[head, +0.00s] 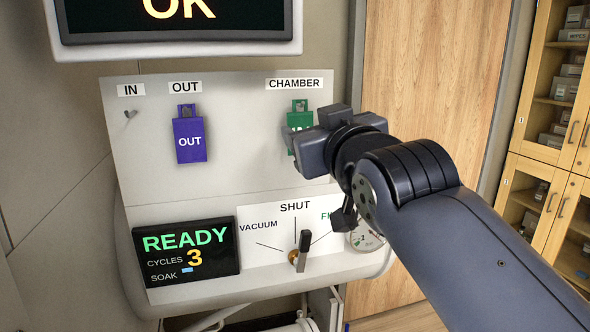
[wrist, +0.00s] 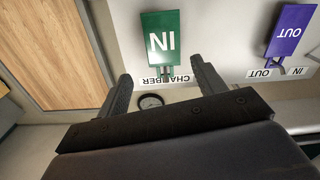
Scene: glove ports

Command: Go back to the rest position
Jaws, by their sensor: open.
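My gripper (head: 306,148) is in front of the right part of the panel in the head view, partly covering a green tag (head: 300,107) under the CHAMBER label. In the wrist view the two fingers of my gripper (wrist: 160,84) stand apart with nothing between them. The green tag also shows there (wrist: 163,42), reading IN, beyond the fingertips and apart from them. A purple OUT tag (head: 190,141) hangs under the OUT label. The peg (head: 130,114) under the IN label is bare.
A lever (head: 303,247) points up at SHUT on the dial plate. A display (head: 188,252) reads READY, CYCLES 3. A screen (head: 180,14) above reads OK. A gauge (head: 366,238) is partly behind my arm. Wooden cabinets (head: 553,115) stand at the right.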

